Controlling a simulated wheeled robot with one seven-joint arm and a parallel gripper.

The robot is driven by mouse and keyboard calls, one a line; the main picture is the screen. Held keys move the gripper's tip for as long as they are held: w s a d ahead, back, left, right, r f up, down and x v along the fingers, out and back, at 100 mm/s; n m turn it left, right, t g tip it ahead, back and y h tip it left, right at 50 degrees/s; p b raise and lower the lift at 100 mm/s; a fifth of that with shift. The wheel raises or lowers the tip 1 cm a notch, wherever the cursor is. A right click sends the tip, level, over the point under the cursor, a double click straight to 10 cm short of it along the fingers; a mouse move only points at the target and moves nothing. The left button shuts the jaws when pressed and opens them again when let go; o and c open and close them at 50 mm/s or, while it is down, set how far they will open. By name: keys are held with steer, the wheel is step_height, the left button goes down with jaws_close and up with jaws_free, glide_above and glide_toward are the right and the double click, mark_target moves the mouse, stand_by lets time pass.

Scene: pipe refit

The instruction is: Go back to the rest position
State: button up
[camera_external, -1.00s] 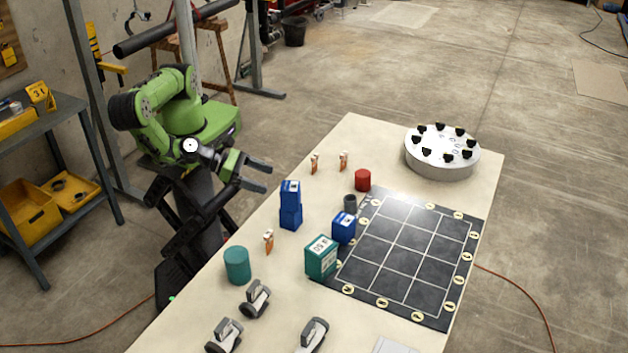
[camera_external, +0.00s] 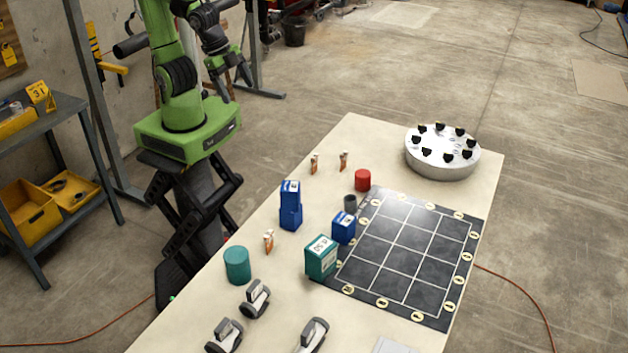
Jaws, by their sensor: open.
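My gripper (camera_external: 236,83) hangs at the end of my raised green arm, at the upper left of the picture. It points down, with its two dark fingers apart and nothing between them.
On the table stand stacked blue boxes (camera_external: 290,205), another blue box (camera_external: 343,227), a green box (camera_external: 320,257), a teal cylinder (camera_external: 237,265), a red cylinder (camera_external: 362,180), a black grid mat (camera_external: 420,275) and a round silver fixture (camera_external: 441,165). A shelf (camera_external: 65,112) stands left.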

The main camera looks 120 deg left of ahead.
steer(key=s+d+r+n+t+h, duration=0.1)
steer(key=s+r+n+t, duration=0.15)
steer(key=s+r, duration=0.35)
step_height(320, 180, down, 31)
steer(key=b, duration=3)
steer(key=shift+r+g, duration=0.2)
steer(key=shift+g, duration=0.15)
steer(key=shift+a+r, duration=0.1)
stand_by(2.7)
